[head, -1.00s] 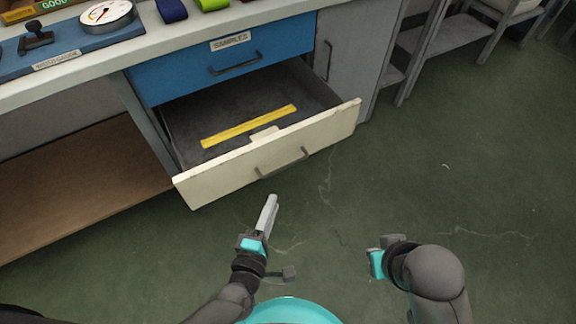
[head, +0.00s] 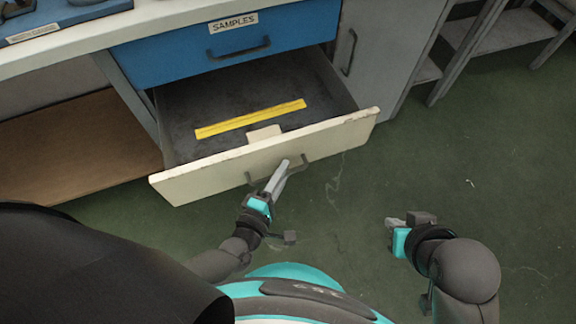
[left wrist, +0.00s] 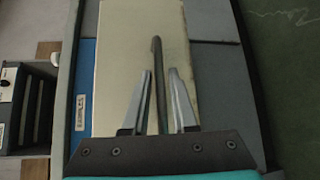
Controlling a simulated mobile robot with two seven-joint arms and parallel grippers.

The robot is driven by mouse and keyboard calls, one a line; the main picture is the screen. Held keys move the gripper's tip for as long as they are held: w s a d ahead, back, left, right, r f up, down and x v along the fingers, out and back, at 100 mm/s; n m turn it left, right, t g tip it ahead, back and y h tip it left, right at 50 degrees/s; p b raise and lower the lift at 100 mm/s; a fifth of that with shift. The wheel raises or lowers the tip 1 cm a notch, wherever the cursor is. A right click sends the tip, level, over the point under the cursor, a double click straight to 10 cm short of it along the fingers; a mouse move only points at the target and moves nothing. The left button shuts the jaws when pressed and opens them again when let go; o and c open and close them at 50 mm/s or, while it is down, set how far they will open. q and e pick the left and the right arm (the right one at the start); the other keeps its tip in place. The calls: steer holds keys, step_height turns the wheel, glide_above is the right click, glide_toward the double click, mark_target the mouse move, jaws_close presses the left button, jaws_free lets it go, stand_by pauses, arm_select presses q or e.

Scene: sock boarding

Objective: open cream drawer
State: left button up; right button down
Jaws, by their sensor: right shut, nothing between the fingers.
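The cream drawer (head: 225,178) stands pulled out, with its dark grey inside showing. Its dark bar handle (head: 318,158) is on the front panel. My left gripper (head: 280,172) is at this handle. In the left wrist view, the fingers of my left gripper (left wrist: 158,95) are apart, with the handle (left wrist: 157,62) between them and a gap on each side. The drawer front (left wrist: 118,45) fills the middle of that view. My right gripper (head: 392,222) is shut and empty over the floor, to the right of and apart from the drawer.
A yellow strip (head: 250,118) lies in the cream drawer. Above it is a shut blue drawer (head: 180,55) labelled SAMPLES. A grey cabinet door (head: 385,45) is to the right, and a brown shelf (head: 75,140) to the left. The green floor (head: 500,170) at right is clear.

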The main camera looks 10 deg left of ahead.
arm_select(q)
steer(key=shift+c, duration=0.3)
jaws_close()
stand_by(1.1)
